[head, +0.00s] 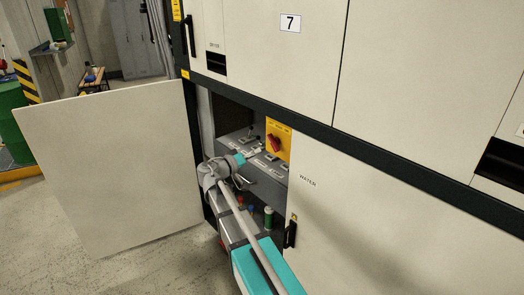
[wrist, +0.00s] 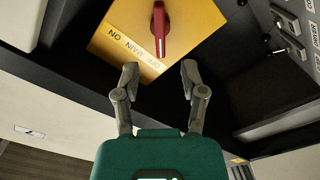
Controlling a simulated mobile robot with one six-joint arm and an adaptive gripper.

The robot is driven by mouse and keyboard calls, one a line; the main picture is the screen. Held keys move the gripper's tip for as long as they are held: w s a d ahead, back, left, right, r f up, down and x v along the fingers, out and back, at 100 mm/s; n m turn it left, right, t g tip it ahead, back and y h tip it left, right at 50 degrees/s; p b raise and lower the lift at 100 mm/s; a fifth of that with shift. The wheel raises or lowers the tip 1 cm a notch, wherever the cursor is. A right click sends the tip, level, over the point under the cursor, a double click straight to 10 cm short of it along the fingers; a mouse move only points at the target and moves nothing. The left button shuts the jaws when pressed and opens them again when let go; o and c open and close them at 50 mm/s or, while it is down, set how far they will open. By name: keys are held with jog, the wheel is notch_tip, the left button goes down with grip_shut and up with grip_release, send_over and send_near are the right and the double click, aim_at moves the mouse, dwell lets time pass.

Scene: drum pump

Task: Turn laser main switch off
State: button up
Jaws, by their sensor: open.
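The laser main switch is a red rotary handle (head: 274,143) on a yellow plate (head: 285,152), inside the open cabinet bay. In the wrist view the red handle (wrist: 160,32) is at the top centre, its narrow end towards my gripper. The yellow plate (wrist: 203,22) carries a strip lettered ON, MAIN and OFF, upside down here, with OFF near the handle's end. My gripper (wrist: 160,70) is open and empty, its two fingertips apart on either side of the handle's line and a little short of it. No contact shows.
An open cabinet door (head: 110,170) stands to the left of the bay. A grey panel with small switches (head: 268,164) lies beside my gripper; it also shows at the right in the wrist view. A closed WATER door (head: 370,215) is on the right.

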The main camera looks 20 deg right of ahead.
jog(key=shift+v, duration=1.25)
jog(key=s+a+f+n+g+y, duration=0.15)
jog(key=s+f+g+y, duration=0.25)
jog(key=s+f+y, duration=0.65)
jog(key=s+a+f+n+g+y, duration=0.1)
jog(key=s+a+f+n+y, duration=0.2)
jog(key=s+a+f+y, duration=0.3)
jog(key=shift+s+a+f+n+g+y, duration=0.35)
jog(key=shift+s+a+f, duration=0.5)
jog(key=shift+s+a, duration=1.55)
jog(key=shift+s+d, duration=0.2)
jog(key=shift+d, duration=0.05)
